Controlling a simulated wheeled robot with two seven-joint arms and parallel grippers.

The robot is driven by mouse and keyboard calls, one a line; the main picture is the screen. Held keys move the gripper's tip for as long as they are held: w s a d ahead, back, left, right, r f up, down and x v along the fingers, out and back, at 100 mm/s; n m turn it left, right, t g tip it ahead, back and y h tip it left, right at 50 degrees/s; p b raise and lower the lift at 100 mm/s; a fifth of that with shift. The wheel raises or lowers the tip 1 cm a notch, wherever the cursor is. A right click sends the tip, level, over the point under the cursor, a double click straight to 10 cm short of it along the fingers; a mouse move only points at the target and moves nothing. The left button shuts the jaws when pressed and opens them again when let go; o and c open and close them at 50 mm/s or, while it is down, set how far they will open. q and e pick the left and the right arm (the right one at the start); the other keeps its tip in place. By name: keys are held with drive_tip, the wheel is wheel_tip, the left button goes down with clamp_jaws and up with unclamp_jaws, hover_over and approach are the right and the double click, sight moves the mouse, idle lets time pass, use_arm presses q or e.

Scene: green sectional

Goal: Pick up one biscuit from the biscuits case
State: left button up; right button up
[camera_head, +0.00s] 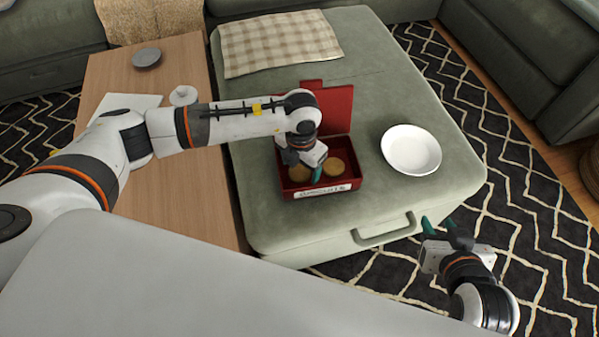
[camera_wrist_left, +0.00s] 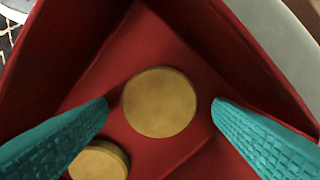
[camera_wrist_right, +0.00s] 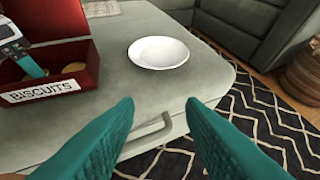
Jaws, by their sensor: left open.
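The red biscuits case (camera_head: 345,190) stands open on the green ottoman, its lid raised at the back. A "BISCUITS" label shows on its front in the right wrist view (camera_wrist_right: 85,78). Two round golden biscuits lie inside, a right one (camera_head: 334,167) and a left one (camera_head: 299,173). My left gripper (camera_head: 317,172) is open and reaches down into the case. In the left wrist view one biscuit (camera_wrist_left: 160,102) lies between and beyond the teal fingertips, and another (camera_wrist_left: 99,161) lies by the left finger. My right gripper (camera_head: 442,227) is open and empty in front of the ottoman.
A white plate (camera_head: 411,150) sits on the ottoman (camera_head: 390,85) to the right of the case. A checked cloth (camera_head: 280,42) lies at the back. A wooden table (camera_head: 150,200) stands on the left, with a dark dish (camera_head: 147,57) and a white pot (camera_head: 183,95).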

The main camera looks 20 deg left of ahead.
use_arm(q)
drive_tip(key=shift+c, duration=0.5)
drive_tip(key=c, duration=0.9)
drive_tip(key=shift+c, duration=0.2)
